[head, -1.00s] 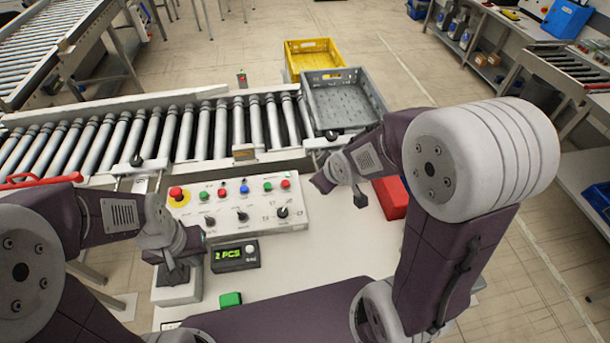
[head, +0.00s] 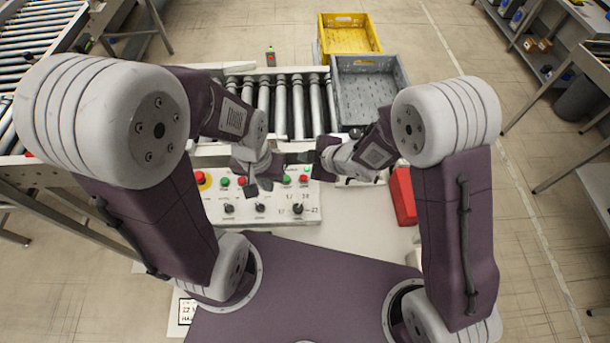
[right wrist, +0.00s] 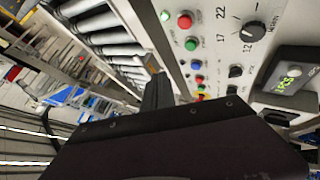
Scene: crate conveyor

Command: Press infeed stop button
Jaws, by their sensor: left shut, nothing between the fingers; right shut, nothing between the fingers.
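The white control panel (head: 275,212) stands ahead of me below the conveyor. Its top row has a red button in a yellow ring (head: 203,179), a green button (head: 224,182), a red button (head: 243,180) and, at the right, a green button (head: 287,179) and a red button (head: 303,178). My left gripper (head: 252,188) is shut and empty over the panel, beside the left plain red button. My right gripper (head: 290,158) is shut, pointing left above the panel's back edge. In the right wrist view the panel shows a blue button (right wrist: 196,64), hidden in the head view.
The roller conveyor (head: 297,105) runs behind the panel. A grey crate (head: 370,65) is at its right end, with a yellow crate (head: 348,38) behind. A red box (head: 403,197) is right of the panel. A display box (right wrist: 292,82) shows in the right wrist view.

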